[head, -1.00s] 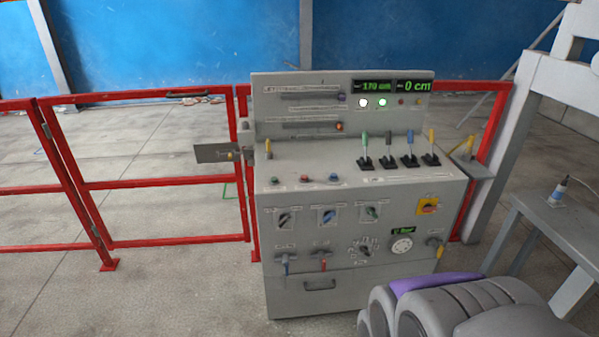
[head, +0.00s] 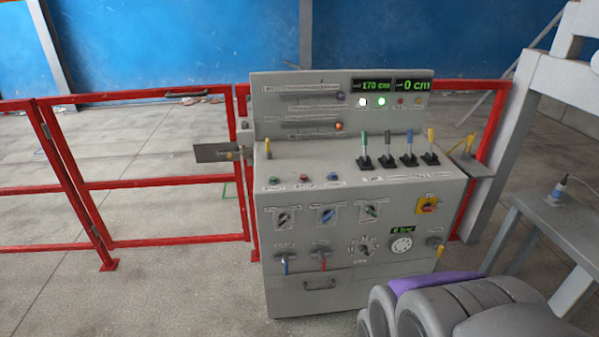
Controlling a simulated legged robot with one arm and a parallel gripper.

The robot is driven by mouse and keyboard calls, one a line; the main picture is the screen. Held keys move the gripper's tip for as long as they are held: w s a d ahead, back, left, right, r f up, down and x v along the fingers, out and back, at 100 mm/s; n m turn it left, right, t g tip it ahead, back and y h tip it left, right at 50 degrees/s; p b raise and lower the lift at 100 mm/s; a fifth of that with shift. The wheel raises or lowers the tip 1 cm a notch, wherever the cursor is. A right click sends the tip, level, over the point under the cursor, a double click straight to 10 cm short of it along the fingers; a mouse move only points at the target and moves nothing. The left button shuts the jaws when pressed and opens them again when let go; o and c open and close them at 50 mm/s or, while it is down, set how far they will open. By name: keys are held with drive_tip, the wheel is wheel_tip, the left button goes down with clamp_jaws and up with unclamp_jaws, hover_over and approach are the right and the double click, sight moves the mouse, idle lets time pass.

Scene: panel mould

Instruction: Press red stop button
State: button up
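The red button (head: 303,177) sits on the sloping desk of the grey control panel (head: 350,286). It is in a row between a green button (head: 273,180) on its left and a blue button (head: 333,176) on its right. Labels lie below the buttons, too small to read. Nothing covers the red button. Part of my arm, grey with a purple band, shows at the bottom right, in front of the panel's lower right side. My gripper is not in view.
Several levers (head: 387,150) stand right of the buttons. A yellow square with a red knob (head: 427,205) is on the front face. Red railings (head: 150,185) stand left of and behind the panel. A grey table (head: 560,225) is at the right. The floor at left is clear.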

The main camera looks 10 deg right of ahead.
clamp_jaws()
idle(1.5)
